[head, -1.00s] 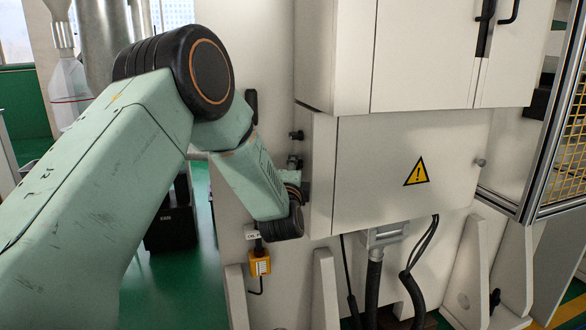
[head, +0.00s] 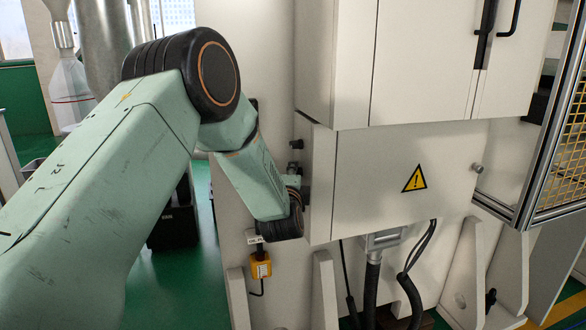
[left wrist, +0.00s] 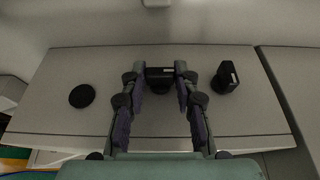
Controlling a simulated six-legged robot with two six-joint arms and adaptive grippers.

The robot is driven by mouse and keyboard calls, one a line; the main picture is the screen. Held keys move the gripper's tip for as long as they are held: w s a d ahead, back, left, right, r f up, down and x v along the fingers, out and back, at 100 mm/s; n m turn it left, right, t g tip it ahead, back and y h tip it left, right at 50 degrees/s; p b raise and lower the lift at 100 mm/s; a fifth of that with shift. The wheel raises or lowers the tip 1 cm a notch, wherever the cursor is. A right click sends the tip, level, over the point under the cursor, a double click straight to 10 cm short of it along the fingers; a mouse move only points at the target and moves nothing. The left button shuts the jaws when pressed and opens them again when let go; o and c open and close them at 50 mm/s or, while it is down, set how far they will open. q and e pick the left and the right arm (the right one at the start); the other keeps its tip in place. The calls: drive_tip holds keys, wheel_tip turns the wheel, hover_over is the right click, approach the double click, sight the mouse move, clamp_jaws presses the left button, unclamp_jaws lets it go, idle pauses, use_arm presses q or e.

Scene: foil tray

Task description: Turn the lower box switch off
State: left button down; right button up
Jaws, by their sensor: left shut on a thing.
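The lower box (head: 362,205) is a pale cabinet with a yellow warning triangle, under a larger cabinet. In the left wrist view its side panel (left wrist: 57,122) carries a dark switch knob (left wrist: 160,87) in the middle. My left gripper (left wrist: 160,72) has a finger on each side of this knob and is shut on it. In the head view my left arm and wrist reach the box's left side, and the wrist mostly hides the fingers. Whether the switch is on or off cannot be told. My right gripper is in neither view.
A yellow box (head: 260,266) hangs below my wrist. Cables hang under the box.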

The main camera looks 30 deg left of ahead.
use_arm(q)
drive_tip(key=c, duration=1)
unclamp_jaws()
drive_tip(key=v, duration=1.2)
